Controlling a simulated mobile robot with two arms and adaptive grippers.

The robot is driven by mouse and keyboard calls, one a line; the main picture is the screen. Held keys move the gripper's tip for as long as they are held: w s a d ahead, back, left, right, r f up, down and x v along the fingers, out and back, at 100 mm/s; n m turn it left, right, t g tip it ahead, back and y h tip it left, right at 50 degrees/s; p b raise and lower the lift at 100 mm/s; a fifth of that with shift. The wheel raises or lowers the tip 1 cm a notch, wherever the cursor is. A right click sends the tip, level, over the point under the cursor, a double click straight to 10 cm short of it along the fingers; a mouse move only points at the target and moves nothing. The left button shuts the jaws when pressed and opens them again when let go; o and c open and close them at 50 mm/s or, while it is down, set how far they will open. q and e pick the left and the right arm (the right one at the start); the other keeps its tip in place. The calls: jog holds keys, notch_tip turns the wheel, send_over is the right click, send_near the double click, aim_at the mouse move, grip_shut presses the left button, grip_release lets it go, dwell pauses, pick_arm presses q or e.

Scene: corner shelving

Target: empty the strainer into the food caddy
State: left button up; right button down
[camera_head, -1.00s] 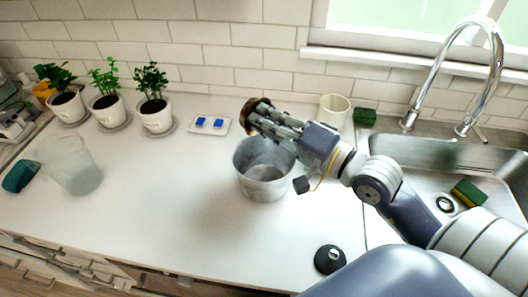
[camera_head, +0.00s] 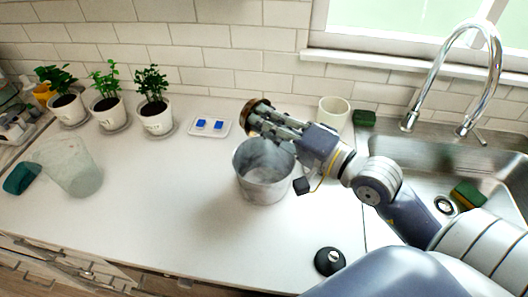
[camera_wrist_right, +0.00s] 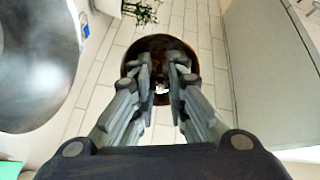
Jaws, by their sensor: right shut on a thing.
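The strainer (camera_head: 256,105) is a small, round, dark brown and coppery piece. My right gripper (camera_head: 264,117) is shut on it and holds it up at the back rim of the food caddy. In the right wrist view the strainer (camera_wrist_right: 160,47) sits between the fingertips of my right gripper (camera_wrist_right: 161,77). The food caddy (camera_head: 263,184) is an open grey metal bucket standing upright on the counter. Its wall also shows at the left of the right wrist view (camera_wrist_right: 35,60). The strainer's contents are too small to tell. My left gripper is out of view.
A cream cup (camera_head: 334,113) stands behind the arm, near the sink (camera_head: 410,150) and tap. A white tray with blue pieces (camera_head: 209,127) and several potted plants (camera_head: 156,118) line the wall. The counter's front middle is clear except a black knobbed disc (camera_head: 329,261).

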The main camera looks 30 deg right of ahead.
notch_tip(320, 180, down, 3)
jog(key=shift+f+b, duration=0.1)
jog(key=shift+b, duration=1.15)
jog(key=r+p, duration=0.1)
jog(key=g+p, duration=0.1)
jog(key=p, duration=0.1)
jog(key=shift+w+a+r+g+h+p, duration=0.1)
jog(key=shift+w+r+g+h+p, duration=0.2)
jog(key=shift+w+r, duration=0.1)
jog(key=shift+w+a+f+g+b, duration=0.25)
jog(key=shift+w+f+g+b, duration=0.25)
jog(key=shift+w+f+b, duration=0.15)
jog(key=shift+w+a, duration=0.1)
jog(key=shift+w, duration=0.1)
jog(key=shift+g+h, duration=0.3)
